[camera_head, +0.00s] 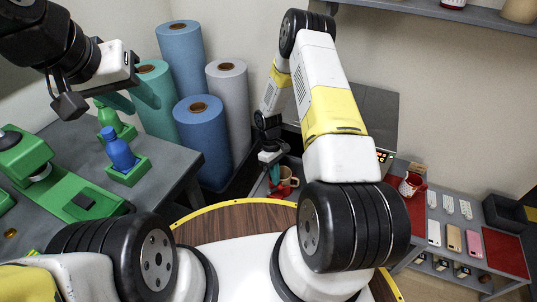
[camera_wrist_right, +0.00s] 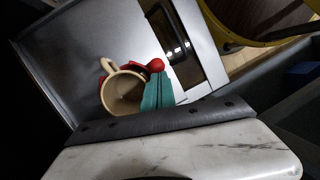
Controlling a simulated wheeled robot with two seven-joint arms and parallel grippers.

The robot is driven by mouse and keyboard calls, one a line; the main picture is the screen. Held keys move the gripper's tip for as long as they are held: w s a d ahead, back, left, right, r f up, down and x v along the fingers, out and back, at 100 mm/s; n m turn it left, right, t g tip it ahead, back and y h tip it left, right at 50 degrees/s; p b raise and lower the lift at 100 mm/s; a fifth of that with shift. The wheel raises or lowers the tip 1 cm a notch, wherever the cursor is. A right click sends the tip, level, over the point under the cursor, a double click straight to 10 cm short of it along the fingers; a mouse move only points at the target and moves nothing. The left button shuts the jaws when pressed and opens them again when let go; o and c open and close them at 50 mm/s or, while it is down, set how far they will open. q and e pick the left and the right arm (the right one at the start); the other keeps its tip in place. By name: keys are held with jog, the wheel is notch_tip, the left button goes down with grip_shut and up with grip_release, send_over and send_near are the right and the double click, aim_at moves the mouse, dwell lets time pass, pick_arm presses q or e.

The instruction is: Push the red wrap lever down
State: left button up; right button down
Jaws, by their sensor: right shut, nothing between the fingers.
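The red lever's round knob (camera_wrist_right: 157,65) shows in the right wrist view, just beyond the tips of my right gripper's teal fingers. A cream mug (camera_wrist_right: 123,88) lies beside the fingers on the left, its open mouth toward the camera, with red parts partly hidden behind it. The mug also shows in the head view (camera_head: 287,184). My right gripper (camera_wrist_right: 158,88) is shut and empty, close to the knob; I cannot tell whether they touch. In the head view the right gripper (camera_head: 275,173) points down beside the mug. My left gripper (camera_head: 140,104) is open and empty, above the left bench.
Blue, teal and white rolls (camera_head: 203,135) stand behind the left bench. A blue bottle (camera_head: 120,152) and green bottle stand in green holders there. A green machine (camera_head: 65,192) is at left. A right-hand shelf (camera_head: 470,220) holds phones, red mats and a red-and-white mug (camera_head: 410,184).

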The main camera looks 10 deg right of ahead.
jog(key=shift+s+d+f+t+y, duration=0.15)
jog(key=shift+s+d+t+y, duration=0.2)
jog(key=shift+y, duration=0.25)
jog(key=shift+s+d+t+y, duration=0.1)
jog(key=shift+d+t+y, duration=0.2)
jog(key=shift+t+y, duration=0.2)
jog(key=shift+s+d+f, duration=0.45)
jog(key=shift+d+f, duration=0.15)
jog(key=shift+d, duration=0.1)
jog(key=shift+s+d+f, duration=0.45)
jog(key=shift+d+f, duration=0.15)
jog(key=shift+d, duration=0.05)
jog(key=shift+r, duration=0.1)
jog(key=shift+w+a, duration=0.1)
jog(key=shift+a, duration=0.05)
jog(key=shift+w+a+r, duration=0.15)
jog(key=shift+w+a, duration=0.25)
jog(key=shift+a, duration=0.15)
